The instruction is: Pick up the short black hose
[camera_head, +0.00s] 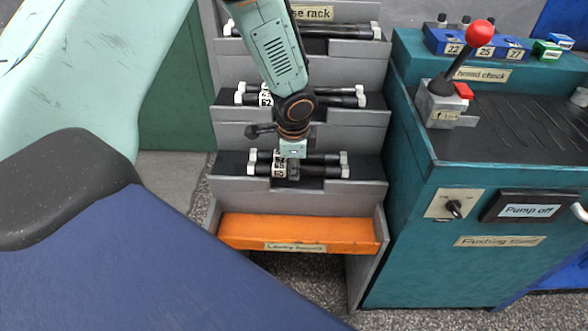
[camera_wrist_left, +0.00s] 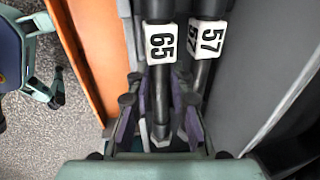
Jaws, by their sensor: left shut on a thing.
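Two short black hoses with white end caps lie across the lowest tier of the grey hose rack in the head view. The front hose (camera_head: 318,171) is nearer the orange tray; the rear hose (camera_head: 322,159) lies just behind it. In the left wrist view the front hose (camera_wrist_left: 160,85) carries a white tag 65 and the other hose (camera_wrist_left: 205,75) a tag 57. My left gripper (camera_head: 288,168) points down at the lowest tier, its fingers partly hidden. In the left wrist view its fingers (camera_wrist_left: 158,108) are shut around the hose tagged 65. My right gripper is not in view.
More hoses (camera_head: 320,97) lie on the tiers above. An orange tray (camera_head: 300,232) is below the lowest tier. A teal flushing stand (camera_head: 430,240) with a red-knobbed lever (camera_head: 465,60) stands close on the right. A blue surface (camera_head: 130,270) fills the lower left.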

